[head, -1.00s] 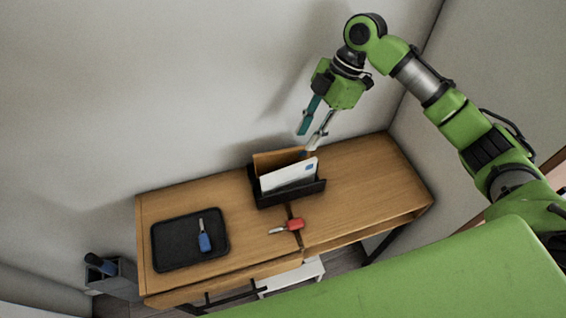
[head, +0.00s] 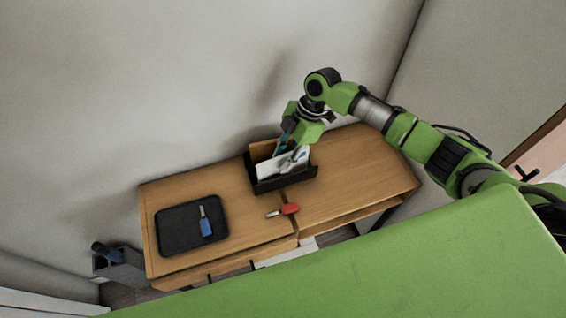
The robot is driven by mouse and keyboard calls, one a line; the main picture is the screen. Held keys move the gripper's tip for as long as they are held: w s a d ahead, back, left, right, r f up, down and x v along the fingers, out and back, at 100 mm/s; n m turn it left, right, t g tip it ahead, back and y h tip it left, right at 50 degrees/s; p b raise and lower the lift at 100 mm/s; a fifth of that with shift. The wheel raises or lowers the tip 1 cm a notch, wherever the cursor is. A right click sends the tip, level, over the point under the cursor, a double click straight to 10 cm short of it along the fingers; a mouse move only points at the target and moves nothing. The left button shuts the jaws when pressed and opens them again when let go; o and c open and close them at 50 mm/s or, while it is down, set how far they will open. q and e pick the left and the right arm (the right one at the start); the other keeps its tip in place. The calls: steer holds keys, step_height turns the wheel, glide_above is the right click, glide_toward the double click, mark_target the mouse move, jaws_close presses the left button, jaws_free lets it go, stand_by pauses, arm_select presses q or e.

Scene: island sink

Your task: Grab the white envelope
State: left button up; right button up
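The white envelope (head: 268,170) stands tilted in a black letter holder (head: 270,187) on the wooden desk. A brown envelope (head: 261,150) stands behind it in the same holder. My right gripper (head: 285,158) comes down from above at the envelope's upper right part. Its fingers are apart, a teal one toward the back and a grey one in front of the white envelope. The fingertips partly cover the envelope, and whether they touch it I cannot tell. My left gripper is not in view.
A black tray (head: 175,232) holding a blue-handled tool (head: 206,227) lies on the desk's left side. A red-handled tool (head: 290,209) lies in front of the holder. A grey bin (head: 122,268) stands left of the desk. The desk's right side (head: 350,175) is clear.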

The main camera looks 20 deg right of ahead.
steer(key=shift+f, duration=0.15)
steer(key=shift+f, duration=0.25)
stand_by(0.4)
jaws_close()
